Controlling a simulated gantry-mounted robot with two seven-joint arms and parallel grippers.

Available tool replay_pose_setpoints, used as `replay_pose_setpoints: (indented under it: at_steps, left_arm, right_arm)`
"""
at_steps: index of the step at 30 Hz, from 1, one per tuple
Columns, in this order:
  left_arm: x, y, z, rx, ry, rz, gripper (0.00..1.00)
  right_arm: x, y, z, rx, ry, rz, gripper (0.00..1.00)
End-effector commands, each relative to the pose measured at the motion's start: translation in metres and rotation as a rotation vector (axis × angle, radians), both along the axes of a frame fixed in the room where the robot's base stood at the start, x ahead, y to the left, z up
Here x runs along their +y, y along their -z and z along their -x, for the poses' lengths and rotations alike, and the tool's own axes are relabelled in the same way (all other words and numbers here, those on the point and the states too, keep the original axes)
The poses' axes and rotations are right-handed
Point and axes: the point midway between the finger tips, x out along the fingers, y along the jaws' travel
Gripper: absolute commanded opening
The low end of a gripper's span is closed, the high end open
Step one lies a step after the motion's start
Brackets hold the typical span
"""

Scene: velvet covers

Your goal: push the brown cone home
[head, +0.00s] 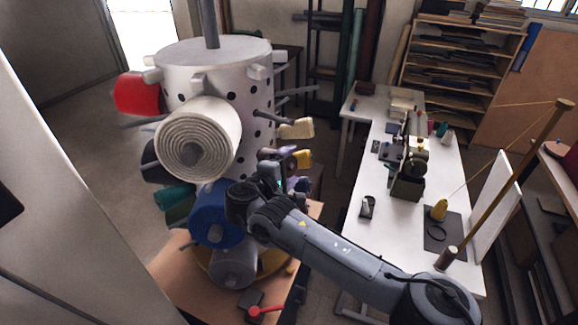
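A white drum (182,80) with dark holes and pegs stands at the left, bearing rolls and cones of several colours. I cannot make out a brown cone on it for certain. A small brown spool-like piece (446,259) stands at the near end of the white table. My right gripper (270,176) is at the lower right of the drum, close to purple and yellow cones (301,159). Its fingers are small and dark, and whether they are open or hold anything cannot be told. My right arm and wrist hide part of the drum's lower side. My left gripper is out of view.
A large cream roll (199,140), a red roll (138,94) and a blue roll (213,213) stick out from the drum.

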Motion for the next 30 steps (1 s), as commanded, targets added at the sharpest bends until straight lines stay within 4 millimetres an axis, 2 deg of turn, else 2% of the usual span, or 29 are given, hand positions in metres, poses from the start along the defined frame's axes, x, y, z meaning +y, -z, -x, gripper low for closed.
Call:
replay_pose_setpoints:
  at_steps: [1, 3, 14, 17, 30]
  left_arm:
    - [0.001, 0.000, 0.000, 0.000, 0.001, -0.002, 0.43]
    - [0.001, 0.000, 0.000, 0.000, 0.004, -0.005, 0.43]
    - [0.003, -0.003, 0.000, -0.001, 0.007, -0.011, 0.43]
    - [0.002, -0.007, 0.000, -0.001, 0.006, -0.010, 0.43]
    - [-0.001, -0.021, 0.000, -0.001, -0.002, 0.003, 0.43]
  right_arm:
    - [0.000, 0.000, 0.000, 0.000, 0.000, 0.000, 0.90]
    - [0.000, -0.001, 0.000, 0.000, 0.000, -0.001, 1.00]
    - [0.003, -0.004, 0.005, -0.003, -0.001, -0.002, 1.00]
    - [0.009, -0.007, 0.015, -0.002, -0.002, -0.002, 1.00]
    - [0.040, -0.021, 0.077, -0.002, -0.002, -0.002, 1.00]
